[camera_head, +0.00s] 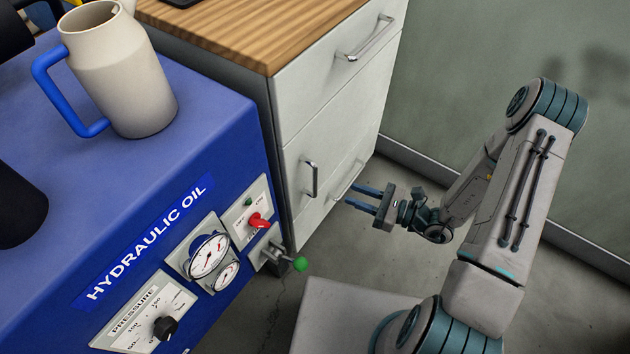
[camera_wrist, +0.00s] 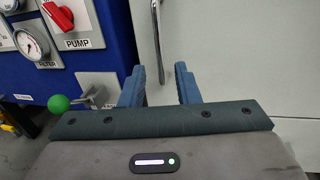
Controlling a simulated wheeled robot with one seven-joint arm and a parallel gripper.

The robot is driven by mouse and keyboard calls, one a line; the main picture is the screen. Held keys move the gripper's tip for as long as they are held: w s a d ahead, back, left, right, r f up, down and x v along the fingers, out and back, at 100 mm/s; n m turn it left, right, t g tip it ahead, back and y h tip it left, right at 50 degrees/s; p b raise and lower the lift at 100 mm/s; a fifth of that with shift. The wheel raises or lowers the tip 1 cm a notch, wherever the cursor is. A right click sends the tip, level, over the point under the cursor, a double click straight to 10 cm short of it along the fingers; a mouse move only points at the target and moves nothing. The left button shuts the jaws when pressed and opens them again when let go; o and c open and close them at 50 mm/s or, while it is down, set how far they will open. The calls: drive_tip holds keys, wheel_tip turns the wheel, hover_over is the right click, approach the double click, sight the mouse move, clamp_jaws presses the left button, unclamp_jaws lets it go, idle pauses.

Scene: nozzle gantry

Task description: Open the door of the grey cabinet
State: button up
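The grey cabinet (camera_head: 345,95) stands under a wooden top, right of the blue hydraulic unit. Its door (camera_head: 297,208) is closed and has an upright metal handle (camera_head: 311,179). My gripper (camera_head: 358,196) is to the right of this handle in the head view, with its two blue fingers apart and nothing between them. In the wrist view, the fingers of my gripper (camera_wrist: 161,80) point toward the pale cabinet front. A metal handle (camera_wrist: 157,38) stands upright beyond the gap between them. The gripper appears apart from the handle.
The blue hydraulic unit (camera_head: 215,130) stands close on the left, with a red switch (camera_head: 257,220) and a green knob (camera_head: 300,264) sticking out. A jug (camera_head: 125,85) stands on it. Other handles are on the cabinet front, one near its top (camera_head: 367,38). Floor shows around my arm.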

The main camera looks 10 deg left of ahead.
sight(315, 180)
drive_tip(key=a, duration=0.4)
drive_tip(key=w+a+b, duration=0.1)
drive_tip(key=a, duration=0.3)
drive_tip(key=w+a, duration=0.1)
drive_tip(key=a, duration=0.3)
drive_tip(key=shift+w+b, duration=0.15)
drive_tip(key=shift+b, duration=0.15)
drive_tip(key=shift+d, duration=0.1)
clamp_jaws()
